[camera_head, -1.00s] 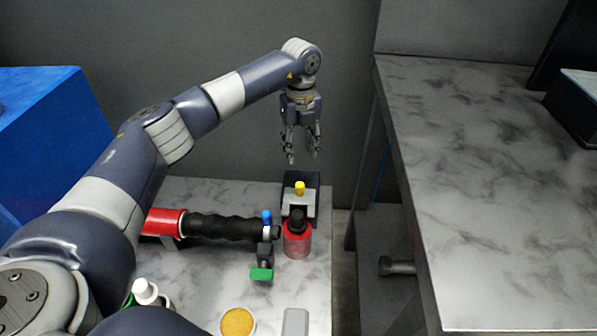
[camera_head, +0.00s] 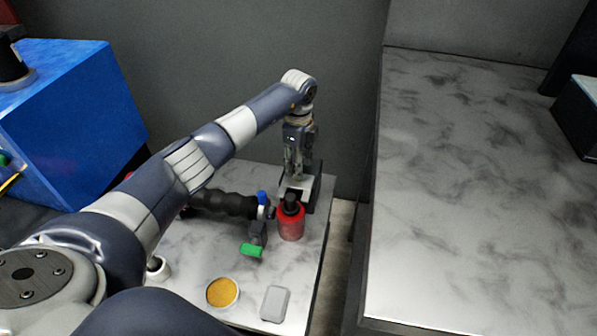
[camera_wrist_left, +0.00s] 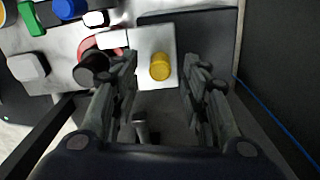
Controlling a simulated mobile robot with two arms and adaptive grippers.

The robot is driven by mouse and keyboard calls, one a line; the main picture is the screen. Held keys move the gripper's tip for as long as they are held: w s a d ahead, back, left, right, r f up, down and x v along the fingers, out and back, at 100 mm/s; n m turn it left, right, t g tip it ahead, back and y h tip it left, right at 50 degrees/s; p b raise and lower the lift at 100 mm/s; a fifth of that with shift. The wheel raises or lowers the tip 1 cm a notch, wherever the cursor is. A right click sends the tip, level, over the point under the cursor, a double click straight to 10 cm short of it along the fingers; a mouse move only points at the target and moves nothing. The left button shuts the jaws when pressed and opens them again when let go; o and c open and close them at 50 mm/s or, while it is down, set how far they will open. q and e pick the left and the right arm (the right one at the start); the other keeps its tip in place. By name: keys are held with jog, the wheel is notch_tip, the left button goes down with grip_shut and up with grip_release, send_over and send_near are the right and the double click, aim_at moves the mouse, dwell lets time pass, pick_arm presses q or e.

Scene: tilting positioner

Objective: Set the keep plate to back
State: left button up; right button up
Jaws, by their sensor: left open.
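A pale metal plate (camera_wrist_left: 150,40) with a yellow knob (camera_wrist_left: 160,66) sits on a dark block; it looks like the keep plate. In the head view the plate (camera_head: 289,184) is partly covered by my left gripper (camera_head: 297,174), and the knob is hidden. My left gripper is open, pointing down over the plate. In the left wrist view its fingers (camera_wrist_left: 160,72) stand on either side of the yellow knob, with gaps on both sides. I cannot tell how far above the plate the fingertips are. My right gripper is not in view.
A red bottle with a black cap (camera_head: 291,222) stands close in front of the block. A black ribbed handle (camera_head: 225,204), a green-tipped part (camera_head: 251,250), a yellow-filled round dish (camera_head: 222,292) and a grey box (camera_head: 275,303) are nearby. A larger marbled table (camera_head: 480,200) is right.

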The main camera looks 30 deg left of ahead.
pick_arm(q)
jog(key=shift+f, duration=1.55)
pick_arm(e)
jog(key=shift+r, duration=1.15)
pick_arm(q)
jog(key=shift+c, duration=0.2)
grip_shut()
jog(key=shift+b, duration=0.3)
jog(key=shift+w+a+f+b, duration=0.1)
jog(key=shift+w+a+b, duration=0.15)
jog(key=shift+w+b, duration=0.55)
jog(key=shift+w+a+r, duration=0.1)
jog(key=shift+w+r, duration=0.1)
jog(key=shift+r, duration=0.05)
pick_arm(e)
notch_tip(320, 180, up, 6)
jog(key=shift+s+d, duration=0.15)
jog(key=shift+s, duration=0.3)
